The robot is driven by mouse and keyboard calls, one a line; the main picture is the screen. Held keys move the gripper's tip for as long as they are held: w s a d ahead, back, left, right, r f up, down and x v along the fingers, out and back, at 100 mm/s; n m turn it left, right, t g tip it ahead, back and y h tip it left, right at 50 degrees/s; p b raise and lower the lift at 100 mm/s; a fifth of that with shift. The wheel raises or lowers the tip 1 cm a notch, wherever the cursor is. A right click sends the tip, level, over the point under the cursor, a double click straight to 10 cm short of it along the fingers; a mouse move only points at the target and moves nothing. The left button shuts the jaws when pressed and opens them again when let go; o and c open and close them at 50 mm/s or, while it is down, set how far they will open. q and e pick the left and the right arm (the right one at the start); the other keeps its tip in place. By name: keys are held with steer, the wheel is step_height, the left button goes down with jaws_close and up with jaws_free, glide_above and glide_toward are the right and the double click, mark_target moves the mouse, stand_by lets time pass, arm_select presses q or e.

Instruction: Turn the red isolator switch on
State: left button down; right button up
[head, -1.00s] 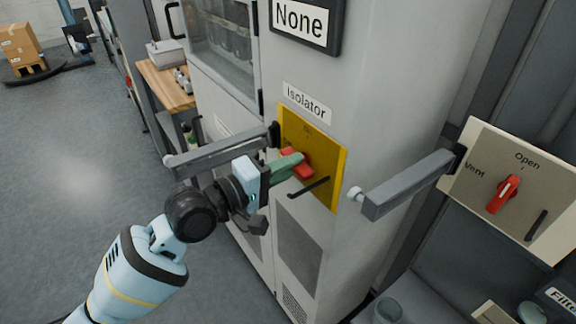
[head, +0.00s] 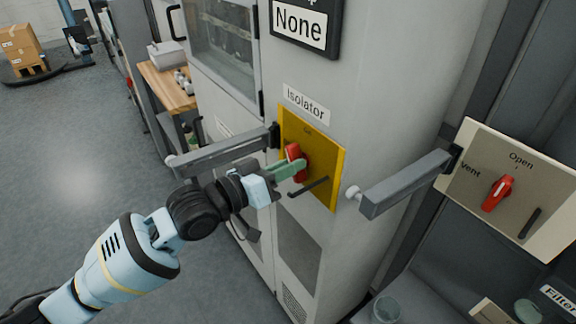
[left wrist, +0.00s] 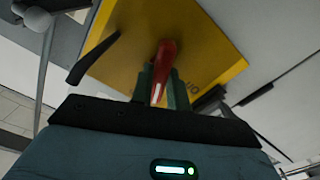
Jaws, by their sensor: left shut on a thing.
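The red isolator switch (head: 297,163) sits on a yellow plate (head: 325,158) on the grey cabinet, under the "Isolator" label (head: 306,101). My left gripper (head: 291,169) reaches it from the left, with its green fingers shut on the red handle. In the left wrist view the red handle (left wrist: 164,62) stands between the two fingers (left wrist: 160,88), in front of the yellow plate (left wrist: 125,62). The handle now looks close to upright in the head view. The lettering on the plate is too small or partly hidden to read surely. My right gripper is not in view.
Grey bars stick out left (head: 222,150) and right (head: 408,183) of the plate, and a dark bar (head: 309,187) juts from its lower part. A second panel with a red "Vent/Open" knob (head: 497,192) stands at right. Open floor lies to the left.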

arm_select(q)
steer(key=m, duration=0.4)
steer(key=shift+m, duration=0.4)
stand_by(0.4)
steer(key=c, duration=1.4)
jaws_free()
steer(key=shift+o, duration=0.2)
steer(key=shift+s+a, duration=0.1)
steer(key=v, duration=0.7)
steer(key=shift+s+a, duration=0.2)
steer(key=shift+a, duration=0.05)
